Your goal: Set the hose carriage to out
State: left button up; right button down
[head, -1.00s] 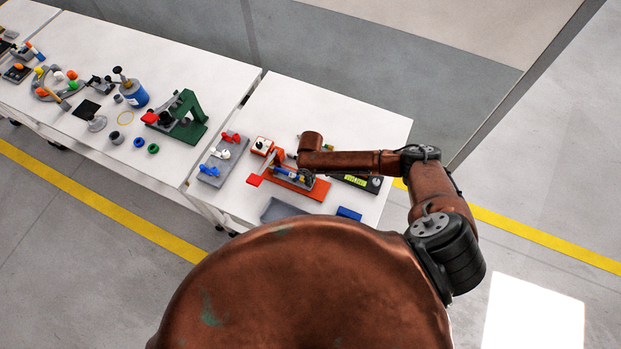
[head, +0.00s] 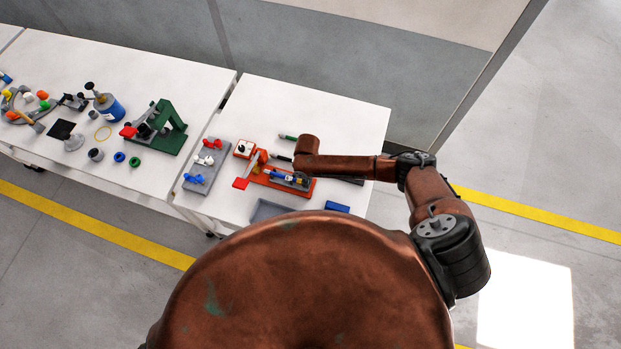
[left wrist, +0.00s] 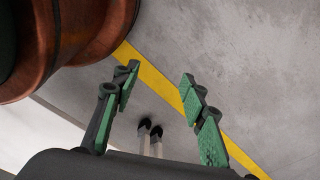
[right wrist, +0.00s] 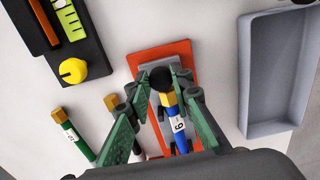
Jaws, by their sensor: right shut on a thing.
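An orange-red base (head: 262,182) with a grey carriage sits on the right-hand bench. In the right wrist view the orange base (right wrist: 182,50) lies under a grey plate (right wrist: 152,66). A blue hose piece with a brass end and a white label "6" (right wrist: 178,124) lies along it. A black round knob (right wrist: 161,80) stands at its far end. My right gripper (right wrist: 163,76) is shut on the black knob, with green-padded fingers on either side. My left gripper (left wrist: 160,76) is open and empty over the floor.
A grey tray (right wrist: 248,85) lies right of the base in the right wrist view. A green hose piece (right wrist: 76,140) and a yellow-knobbed device (right wrist: 80,78) are at left. A grey block with red, white and blue handles (head: 205,165) stands left of the base.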

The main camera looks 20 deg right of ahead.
jog(key=shift+s+d, duration=0.1)
jog(key=shift+d, duration=0.1)
jog(key=c, duration=2)
grip_release()
jog(key=shift+d, duration=0.1)
jog(key=shift+o, duration=1.4)
jog(key=shift+s, duration=0.1)
jog(key=shift+r, duration=0.2)
pick_arm(q)
jog(key=shift+s, duration=0.6)
pick_arm(e)
notch_tip(320, 180, up, 12)
jog(key=shift+f, duration=0.25)
